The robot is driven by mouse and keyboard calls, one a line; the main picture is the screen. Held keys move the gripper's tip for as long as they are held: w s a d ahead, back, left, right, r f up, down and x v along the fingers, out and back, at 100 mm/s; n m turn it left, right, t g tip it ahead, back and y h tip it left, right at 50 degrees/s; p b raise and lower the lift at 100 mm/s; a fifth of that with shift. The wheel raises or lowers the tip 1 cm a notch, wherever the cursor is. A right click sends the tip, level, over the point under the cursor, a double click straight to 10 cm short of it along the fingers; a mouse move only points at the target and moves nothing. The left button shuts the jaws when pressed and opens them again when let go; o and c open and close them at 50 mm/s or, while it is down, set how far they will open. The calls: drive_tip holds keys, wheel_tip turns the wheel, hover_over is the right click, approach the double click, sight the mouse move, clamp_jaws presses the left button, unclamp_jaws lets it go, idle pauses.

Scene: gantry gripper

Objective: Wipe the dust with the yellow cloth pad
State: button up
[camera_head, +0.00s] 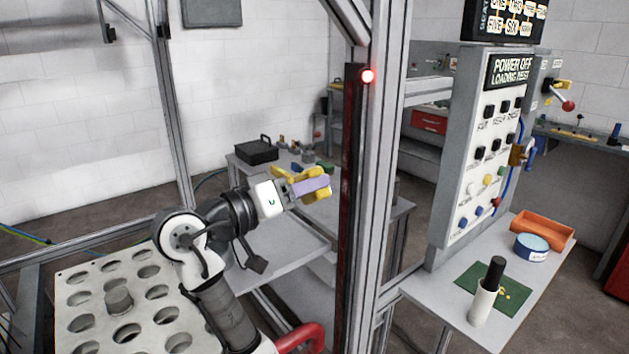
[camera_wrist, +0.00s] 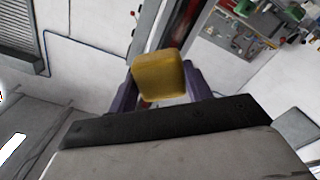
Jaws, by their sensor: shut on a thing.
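My gripper (camera_head: 312,186), with purple fingers, is raised in the air left of the tall metal post in the head view. It is shut on the yellow cloth pad (camera_head: 322,194). In the wrist view the pad (camera_wrist: 158,76) sits between the two purple fingers of my gripper (camera_wrist: 161,84) and sticks out past their tips. The pad touches no table or panel that I can see. I cannot make out the dust for certain. Small yellowish bits (camera_head: 503,293) lie on a green mat (camera_head: 519,298) at the lower right, well apart from my gripper.
The metal post (camera_head: 391,150) stands between my gripper and the right-hand table. That table holds a white cylinder with a black top (camera_head: 483,302), a blue round tin (camera_head: 532,247) and an orange tray (camera_head: 545,229). A button panel (camera_head: 472,150) rises behind. A black box (camera_head: 256,151) is on the back bench.

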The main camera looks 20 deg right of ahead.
drive_tip(key=shift+x, duration=2.95)
drive_tip(key=shift+x, duration=1.05)
drive_tip(key=w, duration=0.2)
drive_tip(key=w+a, duration=0.1)
drive_tip(key=shift+w+a, duration=0.2)
drive_tip(key=shift+w, duration=0.2)
